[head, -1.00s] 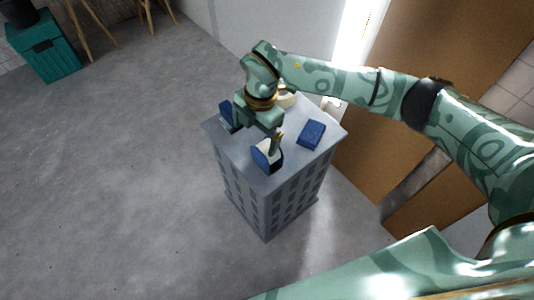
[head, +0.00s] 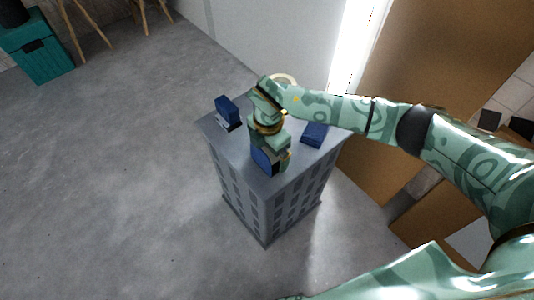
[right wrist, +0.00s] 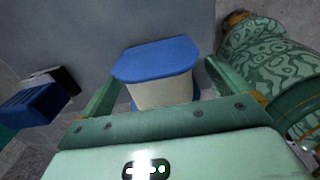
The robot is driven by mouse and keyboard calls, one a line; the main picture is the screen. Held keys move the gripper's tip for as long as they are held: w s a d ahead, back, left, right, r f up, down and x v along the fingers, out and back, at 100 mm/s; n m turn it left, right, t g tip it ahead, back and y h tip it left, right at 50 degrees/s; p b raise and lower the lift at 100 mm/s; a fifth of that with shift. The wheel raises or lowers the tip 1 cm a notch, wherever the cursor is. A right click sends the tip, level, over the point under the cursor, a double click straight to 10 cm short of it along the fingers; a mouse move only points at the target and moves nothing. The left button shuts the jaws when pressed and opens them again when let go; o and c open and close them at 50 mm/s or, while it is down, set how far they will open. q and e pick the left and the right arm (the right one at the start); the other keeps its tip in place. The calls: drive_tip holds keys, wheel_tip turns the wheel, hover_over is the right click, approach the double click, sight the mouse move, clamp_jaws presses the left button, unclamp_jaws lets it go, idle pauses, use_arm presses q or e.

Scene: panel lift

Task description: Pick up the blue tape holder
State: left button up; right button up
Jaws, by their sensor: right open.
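A blue and cream block-like object, which I take to be the blue tape holder (head: 262,160), stands near the front corner of the grey cabinet top. My right gripper (head: 279,160) is down at it and partly hides it in the head view. In the right wrist view the holder (right wrist: 160,75) shows a blue face and a cream side. It lies between the two spread fingers of the right gripper (right wrist: 162,80), with gaps visible beside it, so the gripper is open around it. My left gripper is not in view.
Another blue object with a pale and dark base (head: 228,108) sits at the cabinet's left edge. A blue block (head: 314,134) lies at the right, partly behind my arm. A cream ring-shaped item (head: 285,78) is at the back. The grey cabinet (head: 290,205) has open floor to its left.

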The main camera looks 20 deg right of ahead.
wheel_tip(320, 180, down, 3)
drive_tip(key=shift+w+r+b, duration=0.1)
drive_tip(key=shift+b, duration=0.25)
drive_tip(key=shift+r, duration=0.2)
drive_tip(key=c, duration=1.3)
drive_tip(key=shift+o, duration=0.2)
drive_tip(key=shift+r, duration=0.1)
